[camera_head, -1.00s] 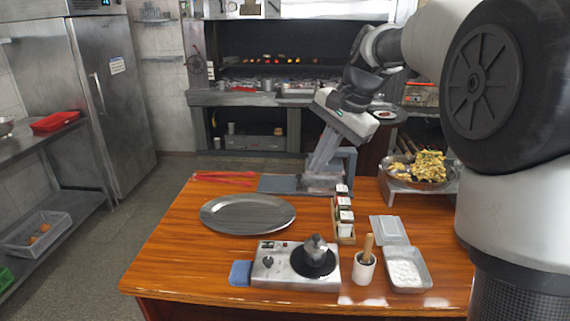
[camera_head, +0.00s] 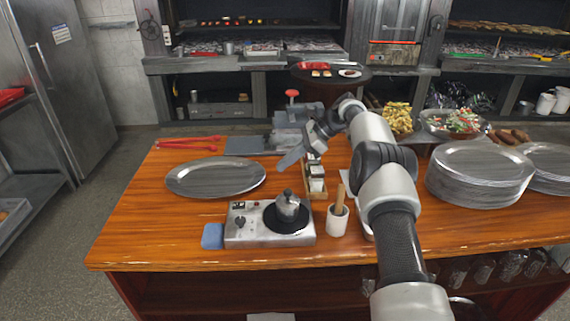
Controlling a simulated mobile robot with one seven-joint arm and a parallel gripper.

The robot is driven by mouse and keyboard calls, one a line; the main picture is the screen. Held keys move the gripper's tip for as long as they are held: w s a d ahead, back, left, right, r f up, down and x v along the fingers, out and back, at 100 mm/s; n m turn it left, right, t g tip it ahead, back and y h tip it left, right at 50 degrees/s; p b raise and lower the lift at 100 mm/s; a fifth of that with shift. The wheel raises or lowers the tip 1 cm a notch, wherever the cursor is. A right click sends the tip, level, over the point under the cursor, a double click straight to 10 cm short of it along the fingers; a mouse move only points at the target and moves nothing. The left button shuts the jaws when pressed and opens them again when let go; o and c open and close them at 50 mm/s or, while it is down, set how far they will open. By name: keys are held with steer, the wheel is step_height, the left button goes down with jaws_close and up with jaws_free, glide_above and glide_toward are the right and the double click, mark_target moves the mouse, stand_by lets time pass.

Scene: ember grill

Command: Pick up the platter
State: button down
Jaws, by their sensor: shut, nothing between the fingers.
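The platter (camera_head: 215,178) is a grey oval metal dish lying flat on the left part of the wooden table (camera_head: 160,235). Nothing lies on it. My gripper (camera_head: 283,165) is to the right of the platter, above the table, pointing down and left. It is shut and empty, and apart from the platter. The platter is in full view.
A hot plate with a moka pot (camera_head: 288,208) stands in front of the platter. A mortar (camera_head: 338,220) and a spice rack (camera_head: 317,182) are to its right. Red tongs (camera_head: 190,142) lie behind it. Stacked plates (camera_head: 480,175) stand at the right.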

steer(key=x, duration=0.7)
